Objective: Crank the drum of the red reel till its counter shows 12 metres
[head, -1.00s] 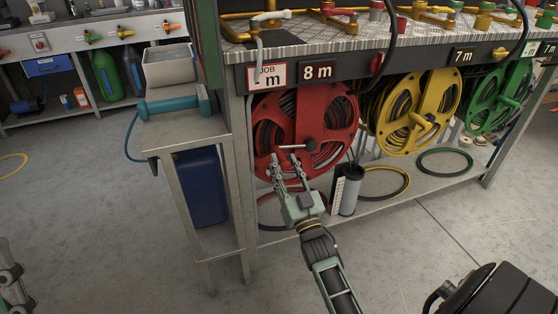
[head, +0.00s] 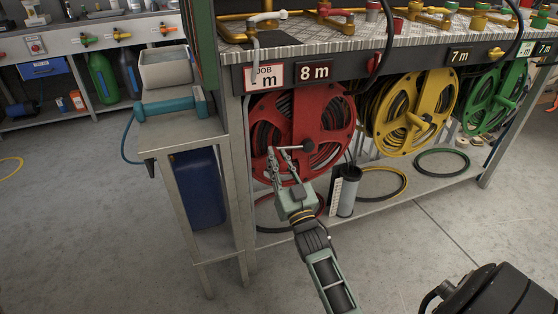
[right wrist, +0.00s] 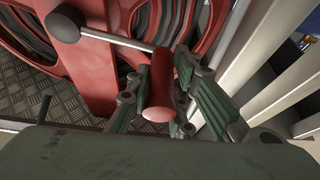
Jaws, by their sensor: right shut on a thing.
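The red reel (head: 331,108) hangs under the bench, black hose on its drum. Its counter (head: 314,71) reads 8 m. The job sign (head: 263,77) beside it has its number hidden by a grey spout. The crank's rod (head: 290,148) points left from the hub (head: 309,146). My right gripper (head: 274,163) is at the rod's outer end. In the right wrist view, its fingers are closed around the red crank grip (right wrist: 160,92), and the rod (right wrist: 112,39) runs to a dark round hub. My left gripper is out of view.
The yellow reel (head: 437,104) and green reel (head: 485,95) hang to the right. A clear cylinder (head: 348,191) stands close right of my right gripper on the lower shelf. A steel stand (head: 185,138) is at the left.

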